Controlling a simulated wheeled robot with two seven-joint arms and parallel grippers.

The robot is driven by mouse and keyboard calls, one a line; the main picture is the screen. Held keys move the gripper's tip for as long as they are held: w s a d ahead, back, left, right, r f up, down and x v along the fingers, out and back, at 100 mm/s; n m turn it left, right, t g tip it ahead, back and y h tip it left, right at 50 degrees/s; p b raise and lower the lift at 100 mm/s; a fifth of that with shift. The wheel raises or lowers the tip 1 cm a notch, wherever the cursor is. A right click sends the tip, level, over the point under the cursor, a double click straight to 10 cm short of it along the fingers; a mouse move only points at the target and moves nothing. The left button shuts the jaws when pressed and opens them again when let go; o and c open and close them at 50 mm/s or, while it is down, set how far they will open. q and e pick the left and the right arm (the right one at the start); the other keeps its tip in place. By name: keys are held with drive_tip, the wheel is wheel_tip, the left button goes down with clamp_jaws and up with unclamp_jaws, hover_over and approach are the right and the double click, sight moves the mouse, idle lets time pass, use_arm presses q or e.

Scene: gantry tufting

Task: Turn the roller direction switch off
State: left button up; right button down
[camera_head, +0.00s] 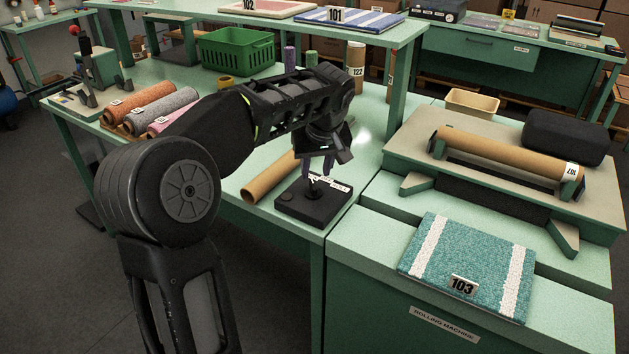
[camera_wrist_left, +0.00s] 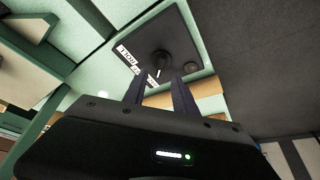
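The roller direction switch is a black box (camera_head: 302,207) with a round knob, standing near the front edge of the green table. White labels lie along one edge of its top; their text is too small to read fully. My left gripper (camera_head: 319,168) points down over the box, and its fingers partly hide the knob in the head view. In the left wrist view, the dark knob (camera_wrist_left: 160,65) with a light pointer mark lies just beyond and between the fingertips. The left gripper (camera_wrist_left: 159,84) has its fingers apart. I cannot tell whether they touch the knob. My right gripper is not in view.
A cardboard tube (camera_head: 268,178) lies just behind the switch box. The rolling machine (camera_head: 440,300), with a teal striped rug (camera_head: 468,262) on top, stands to the right. A green basket (camera_head: 238,50) and rolled rugs (camera_head: 160,110) are farther back.

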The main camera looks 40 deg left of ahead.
sight(314, 184)
use_arm(q)
drive_tip(key=x, duration=0.6)
drive_tip(key=shift+f, duration=0.1)
drive_tip(key=shift+c, duration=0.2)
clamp_jaws()
